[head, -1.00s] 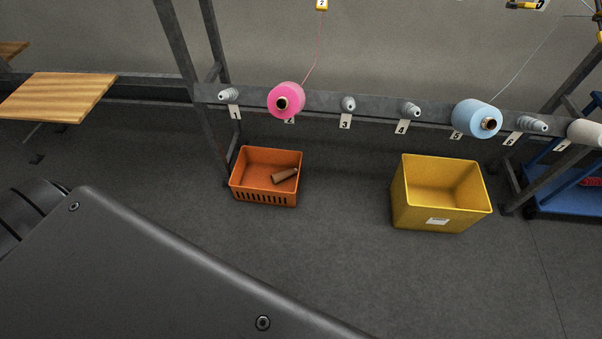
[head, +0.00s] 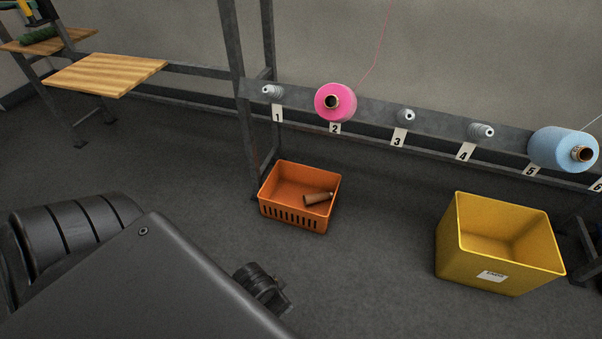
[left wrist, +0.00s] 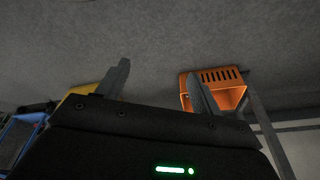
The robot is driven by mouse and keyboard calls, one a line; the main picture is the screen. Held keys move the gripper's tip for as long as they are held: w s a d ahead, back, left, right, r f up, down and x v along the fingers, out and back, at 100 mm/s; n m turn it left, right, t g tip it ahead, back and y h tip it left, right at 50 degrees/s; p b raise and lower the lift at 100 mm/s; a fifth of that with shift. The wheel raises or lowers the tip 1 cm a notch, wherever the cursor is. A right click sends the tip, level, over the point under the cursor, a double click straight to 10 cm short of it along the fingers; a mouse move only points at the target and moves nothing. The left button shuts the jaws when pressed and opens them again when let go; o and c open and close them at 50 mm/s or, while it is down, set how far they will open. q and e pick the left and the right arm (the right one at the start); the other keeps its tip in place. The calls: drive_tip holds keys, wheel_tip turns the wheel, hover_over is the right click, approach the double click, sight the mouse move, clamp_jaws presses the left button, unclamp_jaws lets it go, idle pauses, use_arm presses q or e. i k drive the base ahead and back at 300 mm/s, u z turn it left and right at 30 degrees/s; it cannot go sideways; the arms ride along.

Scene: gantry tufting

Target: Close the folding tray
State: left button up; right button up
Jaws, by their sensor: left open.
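A flat wooden tray (head: 105,73), which looks like the folding tray, stands out level from the grey frame at the upper left of the head view. A bracket or leg shows under it, and its hinge is too small to make out. My left gripper (left wrist: 158,70) shows in the left wrist view with its two fingers wide apart and nothing between them. It points over the grey floor, and the wooden tray is not in that view. My right gripper is in neither view.
An orange crate (head: 270,210) with a brown tube (head: 318,198) and a yellow bin (head: 485,277) stand on the floor. Pink (head: 322,108) and blue (head: 552,147) cones sit on the numbered rail. Another wooden board (head: 75,36) carries something green. Floor below the tray is clear.

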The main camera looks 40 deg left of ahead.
sight(97, 74)
drive_tip(key=z, duration=2.4)
drive_tip(key=k, duration=1.8)
drive_tip(key=u, duration=2.2)
